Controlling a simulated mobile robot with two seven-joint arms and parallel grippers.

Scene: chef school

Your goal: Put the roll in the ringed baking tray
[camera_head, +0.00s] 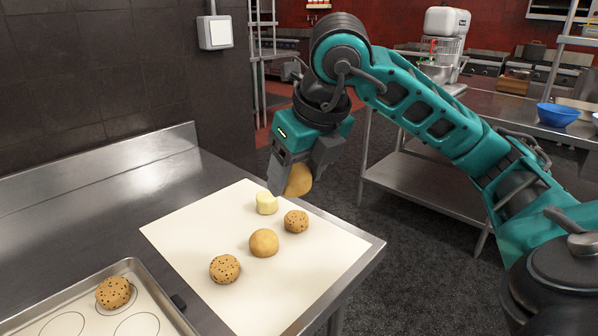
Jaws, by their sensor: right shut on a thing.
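My right gripper (277,180) is shut on a smooth golden-brown roll (299,180) and holds it above the far right part of the white mat. The fingers hide part of this roll. The baking tray (130,266) with drawn rings lies at the lower left, partly out of view. A seeded roll (113,292) sits on one of its rings, and other visible rings are bare. On the white mat (185,234) are a seeded roll (225,268), a plain roll (264,243) and another seeded roll (296,221). My left gripper is not in view.
A pale yellow cylinder (266,203) stands on the mat just below my right gripper. The steel counter (90,225) has a raised back edge against a dark tiled wall. Another steel table (440,190) with a blue bowl (557,115) stands behind at the right.

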